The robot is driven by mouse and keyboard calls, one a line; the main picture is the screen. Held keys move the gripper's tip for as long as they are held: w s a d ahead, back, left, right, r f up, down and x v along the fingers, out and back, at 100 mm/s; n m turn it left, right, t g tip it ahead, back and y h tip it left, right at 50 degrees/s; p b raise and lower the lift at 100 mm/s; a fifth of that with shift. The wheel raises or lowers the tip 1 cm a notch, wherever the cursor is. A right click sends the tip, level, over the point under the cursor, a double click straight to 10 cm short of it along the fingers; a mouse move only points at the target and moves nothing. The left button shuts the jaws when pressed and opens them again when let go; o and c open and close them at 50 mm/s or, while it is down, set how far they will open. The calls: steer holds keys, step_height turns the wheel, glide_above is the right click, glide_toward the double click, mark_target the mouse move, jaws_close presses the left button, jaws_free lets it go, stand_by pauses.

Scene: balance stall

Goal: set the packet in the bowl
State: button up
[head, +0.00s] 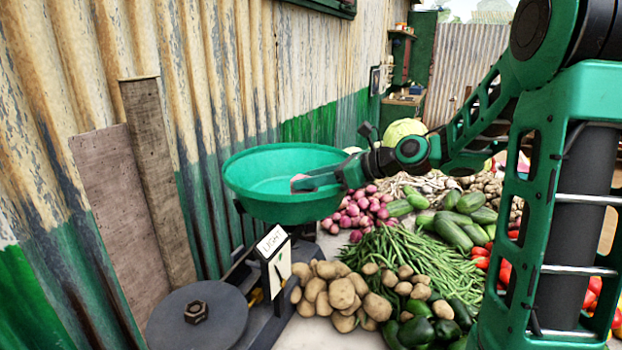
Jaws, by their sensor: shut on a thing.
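The green bowl (275,208) sits raised on a dark balance scale, in the middle of the head view. My gripper (308,182) reaches in from the right over the bowl's right rim. It is shut on the packet (299,178), of which only a small pinkish part shows at the fingertips. The packet is over the bowl's inside; I cannot tell whether it touches the bowl. The rest of the packet is hidden by the fingers.
Potatoes (338,292), green beans (412,255), red onions (357,213) and cucumbers (453,232) crowd the right. A corrugated wall (215,80) stands close on the left.

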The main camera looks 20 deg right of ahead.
steer(key=o, duration=1.2)
steer(key=shift+r, duration=0.3)
steer(key=v, duration=1.2)
steer(key=shift+r, duration=0.2)
